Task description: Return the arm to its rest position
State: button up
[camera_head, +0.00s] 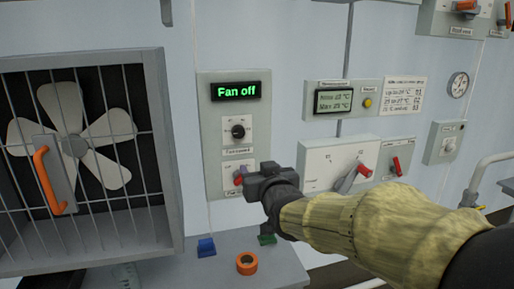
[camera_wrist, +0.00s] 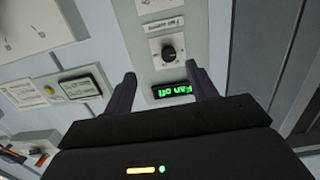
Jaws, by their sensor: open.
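My gripper (camera_head: 258,181) is in front of the lower part of the grey fan panel (camera_head: 208,145), near its red switch (camera_head: 240,178), which it partly hides. In the wrist view the two fingers of my gripper (camera_wrist: 160,72) stand apart with nothing between them. Beyond them are the panel's black knob (camera_wrist: 168,53) and the green "Fan off" display (camera_wrist: 178,90). My arm reaches in from the lower right in a yellowish sleeve. Whether a fingertip touches the panel I cannot tell.
A caged fan (camera_head: 75,145) with an orange handle (camera_head: 45,178) is at left. A grey shelf (camera_head: 180,265) below bears a blue block (camera_head: 206,247), an orange ring (camera_head: 247,264) and a green block (camera_head: 267,239). A red-handled switch box (camera_head: 325,165) and pipes (camera_head: 490,168) are at right.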

jog(key=s+d+f+m+g+h, duration=0.1)
jog(key=s+d+f+g, duration=0.25)
jog(key=f, duration=0.45)
jog(key=s+d+f+g+h, duration=0.25)
jog(key=d+f, duration=0.25)
jog(key=f, duration=0.4)
jog(key=s+d+f+m+g, duration=0.1)
jog(key=s+d+f+g, duration=0.3)
jog(key=s, duration=0.4)
jog(key=s+d+f+m+g, duration=0.1)
jog(key=s+d+f+g, duration=0.25)
jog(key=s+f, duration=0.4)
notch_tip(320, 180, up, 15)
jog(key=a+p, duration=0.1)
jog(key=p, duration=1.3)
jog(key=shift+w+h, duration=0.25)
jog(key=shift+h, duration=0.2)
jog(key=shift+w, duration=0.15)
